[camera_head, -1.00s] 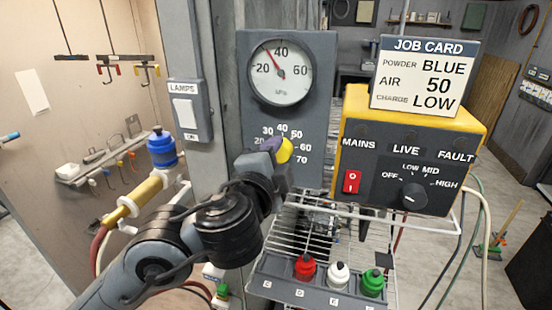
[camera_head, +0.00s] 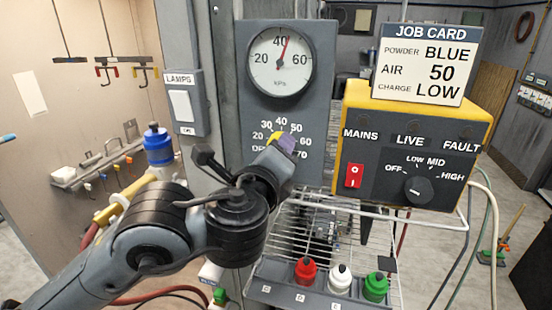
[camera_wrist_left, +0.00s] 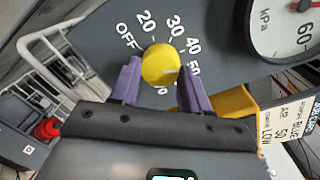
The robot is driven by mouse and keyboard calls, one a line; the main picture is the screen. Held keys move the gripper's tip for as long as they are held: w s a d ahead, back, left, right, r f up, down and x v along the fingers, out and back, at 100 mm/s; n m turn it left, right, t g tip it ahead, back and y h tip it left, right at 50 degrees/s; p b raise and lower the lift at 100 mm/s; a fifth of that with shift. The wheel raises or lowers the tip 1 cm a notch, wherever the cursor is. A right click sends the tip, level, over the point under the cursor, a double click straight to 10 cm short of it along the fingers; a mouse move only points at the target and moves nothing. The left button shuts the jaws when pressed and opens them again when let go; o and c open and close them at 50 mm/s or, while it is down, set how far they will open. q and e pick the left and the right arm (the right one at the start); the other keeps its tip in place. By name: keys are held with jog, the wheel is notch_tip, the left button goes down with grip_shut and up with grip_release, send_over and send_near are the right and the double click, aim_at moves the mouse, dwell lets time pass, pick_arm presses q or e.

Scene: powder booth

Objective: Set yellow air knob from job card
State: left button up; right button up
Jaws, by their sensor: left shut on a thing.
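The yellow air knob (camera_wrist_left: 160,64) sits on the grey gauge panel (camera_head: 318,110), inside a dial marked OFF to 70. My left gripper (camera_wrist_left: 158,74) is shut on it, one purple finger on each side; its white mark appears to point toward 50. In the head view the gripper (camera_head: 284,146) mostly hides the knob. The round kPa gauge (camera_head: 280,62) above has its red needle just past 40. The job card (camera_head: 426,64) reads powder BLUE, air 50, charge LOW. My right gripper is not in view.
The yellow control box (camera_head: 358,100) under the card has a red mains switch (camera_head: 353,176) and a black charge knob (camera_head: 418,189). Red, white and green bottles (camera_head: 340,281) stand in a rack below. A LAMPS switch (camera_head: 181,107) is on the post at left.

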pick_arm(q)
jog(key=m+b, duration=0.1)
jog(key=m, duration=0.2)
jog(key=shift+f, duration=0.1)
jog(key=shift+m+b, duration=0.4)
jog(key=o, duration=1.1)
jog(key=shift+c, duration=0.2)
jog(key=shift+s, duration=0.1)
